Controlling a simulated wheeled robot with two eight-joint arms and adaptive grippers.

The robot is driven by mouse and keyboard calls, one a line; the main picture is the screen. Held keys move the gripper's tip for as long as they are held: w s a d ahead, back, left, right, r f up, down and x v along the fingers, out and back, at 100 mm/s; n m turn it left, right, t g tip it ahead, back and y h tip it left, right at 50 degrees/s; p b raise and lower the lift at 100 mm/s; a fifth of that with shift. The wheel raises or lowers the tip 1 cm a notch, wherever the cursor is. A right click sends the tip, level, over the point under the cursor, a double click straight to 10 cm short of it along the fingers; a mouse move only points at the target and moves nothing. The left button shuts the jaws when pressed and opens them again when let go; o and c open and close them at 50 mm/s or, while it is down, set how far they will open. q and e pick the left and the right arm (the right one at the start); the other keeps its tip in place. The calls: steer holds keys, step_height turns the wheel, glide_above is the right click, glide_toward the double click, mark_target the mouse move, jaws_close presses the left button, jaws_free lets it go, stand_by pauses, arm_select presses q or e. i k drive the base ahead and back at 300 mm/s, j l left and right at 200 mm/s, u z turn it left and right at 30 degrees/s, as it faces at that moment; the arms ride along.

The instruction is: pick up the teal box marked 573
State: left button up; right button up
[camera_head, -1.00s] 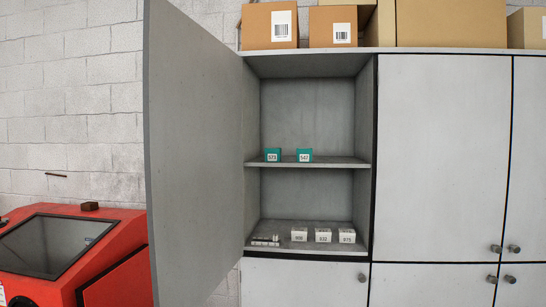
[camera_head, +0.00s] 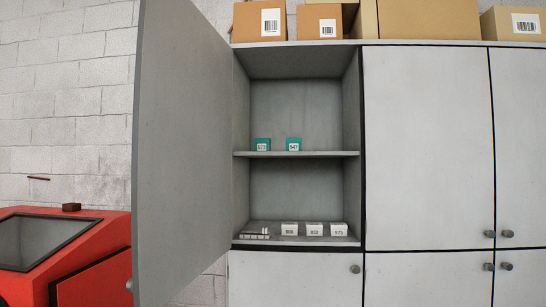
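The teal box marked 573 (camera_head: 262,144) stands on the middle shelf (camera_head: 325,154) of the open cabinet, towards its left side. A second teal box marked 547 (camera_head: 293,144) stands to its right on the same shelf, with a gap between them. Neither of my grippers shows in the head view.
The cabinet door (camera_head: 180,150) is swung open on the left. White boxes (camera_head: 314,229) and a small flat stack (camera_head: 255,234) sit on the lower shelf. Cardboard boxes (camera_head: 260,20) stand on top. A red cabinet-like machine (camera_head: 95,265) stands at the lower left. Closed doors (camera_head: 430,150) lie right.

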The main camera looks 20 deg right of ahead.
mark_target(260, 144)
steer(key=i+l+z, duration=0.2)
steer(key=z, duration=0.2)
steer(key=i+l+z, duration=0.2)
steer(key=z, duration=0.25)
